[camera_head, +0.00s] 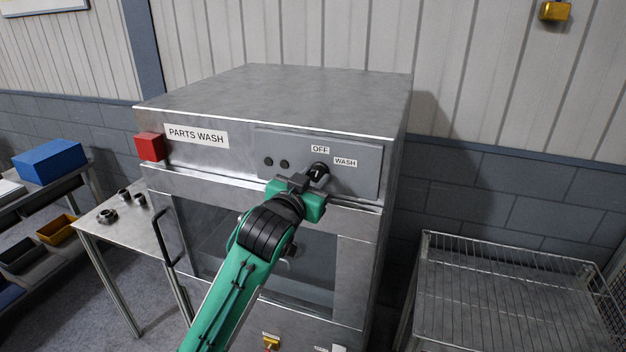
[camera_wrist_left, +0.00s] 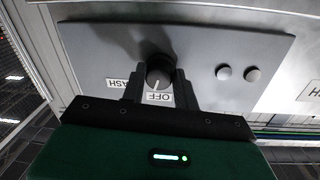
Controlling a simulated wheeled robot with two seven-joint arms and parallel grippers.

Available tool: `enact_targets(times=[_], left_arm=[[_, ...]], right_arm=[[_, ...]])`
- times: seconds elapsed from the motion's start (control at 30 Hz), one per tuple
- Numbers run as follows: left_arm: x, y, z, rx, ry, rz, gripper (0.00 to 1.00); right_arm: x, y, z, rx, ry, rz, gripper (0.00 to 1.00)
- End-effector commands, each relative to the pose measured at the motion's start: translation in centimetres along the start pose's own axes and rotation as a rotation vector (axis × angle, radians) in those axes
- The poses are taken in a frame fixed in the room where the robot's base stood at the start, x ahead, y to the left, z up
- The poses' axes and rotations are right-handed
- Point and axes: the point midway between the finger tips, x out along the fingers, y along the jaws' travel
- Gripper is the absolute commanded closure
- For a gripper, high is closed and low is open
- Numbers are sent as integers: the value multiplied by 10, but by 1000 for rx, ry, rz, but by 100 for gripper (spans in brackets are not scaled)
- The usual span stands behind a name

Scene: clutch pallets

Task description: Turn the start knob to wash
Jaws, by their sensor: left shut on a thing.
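The start knob (camera_head: 319,169) is a black round knob on the grey control panel (camera_head: 361,179) of the parts washer. My left gripper (camera_head: 312,180) is shut on it. In the left wrist view, which shows the panel upside down, the fingers of my left gripper (camera_wrist_left: 159,88) stand on both sides of the knob (camera_wrist_left: 158,70). The knob's white pointer line points at the OFF label (camera_wrist_left: 158,98). The WASH label (camera_head: 345,162) sits to the right of the knob in the head view; in the wrist view a finger partly hides it. My right gripper is not in view.
A red box (camera_head: 150,147) is at the washer's left corner. A door handle (camera_head: 162,238) juts out below. A side table (camera_head: 108,228) with dark parts stands left, a wire rack (camera_head: 505,285) right.

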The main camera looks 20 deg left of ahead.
Motion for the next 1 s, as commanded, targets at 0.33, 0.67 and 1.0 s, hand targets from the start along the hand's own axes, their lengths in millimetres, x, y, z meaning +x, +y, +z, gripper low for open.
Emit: enact_targets(times=[0.33,0.67,1.0], left_arm=[[0,-1,-1,331,-22,-4,92],[0,0,-2,589,-41,-6,93],[0,0,-2,730,-51,-9,93]], right_arm=[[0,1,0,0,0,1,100],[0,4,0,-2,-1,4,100],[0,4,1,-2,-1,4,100]])
